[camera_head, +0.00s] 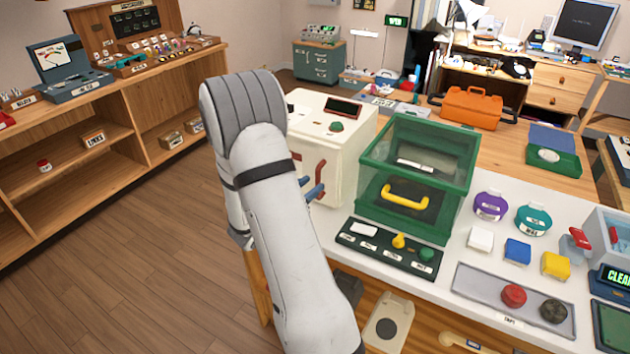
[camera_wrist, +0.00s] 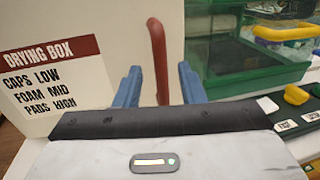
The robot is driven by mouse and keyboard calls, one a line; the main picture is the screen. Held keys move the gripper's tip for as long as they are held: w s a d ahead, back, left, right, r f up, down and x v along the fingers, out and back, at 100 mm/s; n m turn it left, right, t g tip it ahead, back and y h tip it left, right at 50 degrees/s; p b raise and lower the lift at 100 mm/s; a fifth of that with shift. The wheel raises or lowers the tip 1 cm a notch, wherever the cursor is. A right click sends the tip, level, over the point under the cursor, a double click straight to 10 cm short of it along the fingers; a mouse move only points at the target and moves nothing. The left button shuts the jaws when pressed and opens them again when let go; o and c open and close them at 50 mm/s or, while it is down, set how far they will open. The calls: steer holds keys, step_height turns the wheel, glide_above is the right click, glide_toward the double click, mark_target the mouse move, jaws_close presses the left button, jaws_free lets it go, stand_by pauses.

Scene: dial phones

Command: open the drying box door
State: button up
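The drying box (camera_head: 335,112) is a cream-white box at the left end of the workbench, partly hidden by my arm. Its front, with a red and white label (camera_wrist: 48,72), shows in the wrist view and looks closed. A red upright bar handle (camera_wrist: 157,50) is on that front; part of it shows in the head view (camera_head: 321,170). My gripper (camera_wrist: 159,84) is open, its two blue fingers apart, with the lower part of the handle appearing between them. I cannot tell whether the fingers touch it. The blue fingers also show beside the box in the head view (camera_head: 314,191).
A green clear-sided case (camera_head: 425,143) with a yellow handle (camera_head: 405,195) stands just right of the box. A dark button panel (camera_head: 372,249) lies in front of it. Wooden shelves (camera_head: 110,120) stand at left; the wooden floor (camera_head: 120,275) between is clear.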

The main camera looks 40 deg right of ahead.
steer(key=shift+w+d, duration=0.2)
steer(key=shift+d, duration=0.85)
steer(key=shift+c, duration=0.3)
jaws_close()
